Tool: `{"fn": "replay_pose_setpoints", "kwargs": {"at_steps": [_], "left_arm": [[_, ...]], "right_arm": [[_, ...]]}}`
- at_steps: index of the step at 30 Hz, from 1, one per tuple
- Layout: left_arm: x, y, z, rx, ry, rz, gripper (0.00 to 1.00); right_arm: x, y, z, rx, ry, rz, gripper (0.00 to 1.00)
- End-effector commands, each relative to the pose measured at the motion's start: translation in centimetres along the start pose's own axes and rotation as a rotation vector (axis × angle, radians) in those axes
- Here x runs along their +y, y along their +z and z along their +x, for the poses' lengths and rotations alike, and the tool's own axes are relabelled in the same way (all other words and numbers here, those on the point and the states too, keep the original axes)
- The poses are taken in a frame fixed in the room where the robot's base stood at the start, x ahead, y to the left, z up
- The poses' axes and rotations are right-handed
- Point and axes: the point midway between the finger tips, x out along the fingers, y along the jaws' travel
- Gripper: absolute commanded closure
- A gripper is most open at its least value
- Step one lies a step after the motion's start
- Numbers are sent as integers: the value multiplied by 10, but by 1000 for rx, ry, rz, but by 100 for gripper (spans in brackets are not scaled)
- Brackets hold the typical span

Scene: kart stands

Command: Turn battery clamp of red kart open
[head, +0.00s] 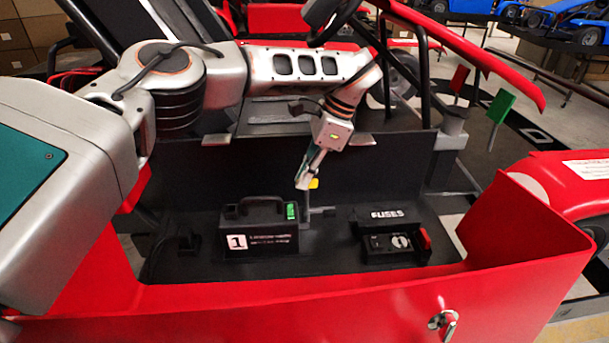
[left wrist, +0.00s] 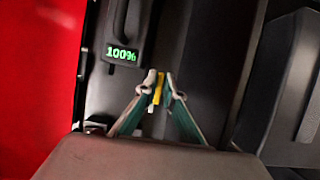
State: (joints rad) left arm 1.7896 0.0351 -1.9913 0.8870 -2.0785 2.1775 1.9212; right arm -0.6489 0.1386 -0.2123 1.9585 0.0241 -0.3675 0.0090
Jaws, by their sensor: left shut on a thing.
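The red kart's open bay (head: 340,288) fills the lower head view. A black battery (head: 258,230) marked 1 stands in it with a carry handle and green display; in the left wrist view the battery (left wrist: 122,54) reads 100%. The battery clamp is a dark post beside the battery with a yellow handle (head: 314,184). My left gripper (head: 304,183) reaches down to this yellow handle. In the left wrist view the fingertips of my left gripper (left wrist: 160,84) are closed on the yellow handle (left wrist: 158,88). The clamp's lower part is hidden there. My right gripper is not in view.
A fuse box (head: 395,243) labelled FUSES, with a knob and red switch, sits right of the battery. Red body panels and a dark back wall enclose the bay. A key-like latch (head: 441,321) is on the front panel. Red and green flags (head: 501,106) stand at right.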

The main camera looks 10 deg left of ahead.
Motion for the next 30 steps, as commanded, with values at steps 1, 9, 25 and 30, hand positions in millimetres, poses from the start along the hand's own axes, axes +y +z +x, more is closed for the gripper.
{"fn": "replay_pose_setpoints", "kwargs": {"at_steps": [1, 9, 25, 30], "left_arm": [[0, 0, 0, 0, 0, -5, 100], [0, 0, 0, 0, 0, -5, 100], [0, 0, -10, 0, -3, -2, 75], [-1, 0, -38, 0, -5, -3, 75]], "right_arm": [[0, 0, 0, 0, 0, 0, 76], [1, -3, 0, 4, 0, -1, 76], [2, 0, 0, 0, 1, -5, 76], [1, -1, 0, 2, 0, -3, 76]]}}
